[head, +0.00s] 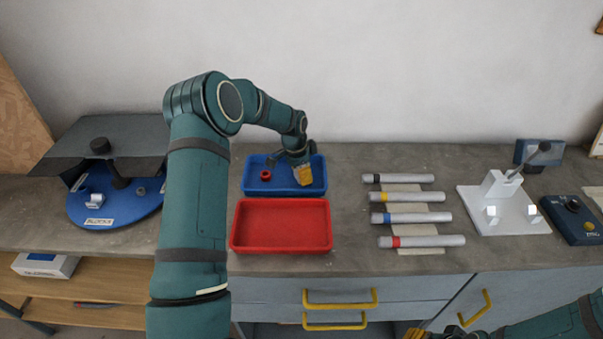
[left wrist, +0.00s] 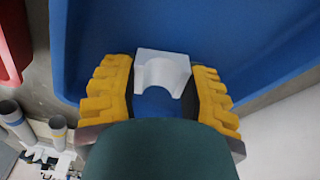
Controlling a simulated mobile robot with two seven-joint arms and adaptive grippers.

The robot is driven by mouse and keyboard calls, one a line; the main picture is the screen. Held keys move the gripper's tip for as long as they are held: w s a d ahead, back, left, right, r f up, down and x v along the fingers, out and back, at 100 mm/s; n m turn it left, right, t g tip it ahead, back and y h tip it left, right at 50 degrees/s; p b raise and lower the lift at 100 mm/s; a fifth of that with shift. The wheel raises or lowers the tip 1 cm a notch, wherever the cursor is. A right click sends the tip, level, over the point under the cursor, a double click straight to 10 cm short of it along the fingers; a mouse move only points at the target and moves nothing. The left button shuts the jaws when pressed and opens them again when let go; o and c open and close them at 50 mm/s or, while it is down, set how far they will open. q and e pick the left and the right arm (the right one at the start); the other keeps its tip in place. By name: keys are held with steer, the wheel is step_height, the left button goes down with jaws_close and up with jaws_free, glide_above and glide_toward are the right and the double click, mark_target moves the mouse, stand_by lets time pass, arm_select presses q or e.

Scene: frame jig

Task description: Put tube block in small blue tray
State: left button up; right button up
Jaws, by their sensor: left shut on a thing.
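My left gripper (head: 304,175) is over the right part of the small blue tray (head: 262,187) at the back. In the left wrist view, its yellow fingers (left wrist: 160,88) are shut on a white tube block (left wrist: 162,68) with a half-round notch. The blue tray (left wrist: 235,40) fills the background behind the block. I cannot tell whether the block touches the tray floor. In the head view the block is hidden by the gripper. My right gripper (head: 430,333) shows only in part at the bottom edge; its fingertips are not clear.
A red ring-shaped piece (head: 265,175) lies in the blue tray. An empty red tray (head: 282,226) stands in front. Several banded tubes (head: 405,218) lie to the right, then a white jig (head: 503,208) and a blue control box (head: 572,218). A round blue stand (head: 115,205) is at left.

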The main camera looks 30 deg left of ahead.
mark_target(296, 177)
arm_select(q)
steer(key=shift+r, duration=0.1)
steer(key=o, duration=1.1)
steer(key=shift+f, duration=0.2)
steer(key=r, duration=0.4)
steer(key=s+r, duration=0.1)
steer(key=r, duration=0.3)
steer(key=a+r, duration=0.1)
steer(key=r, duration=0.3)
steer(key=shift+s+r, duration=0.15)
steer(key=shift+s, duration=0.1)
steer(key=shift+s, duration=0.1)
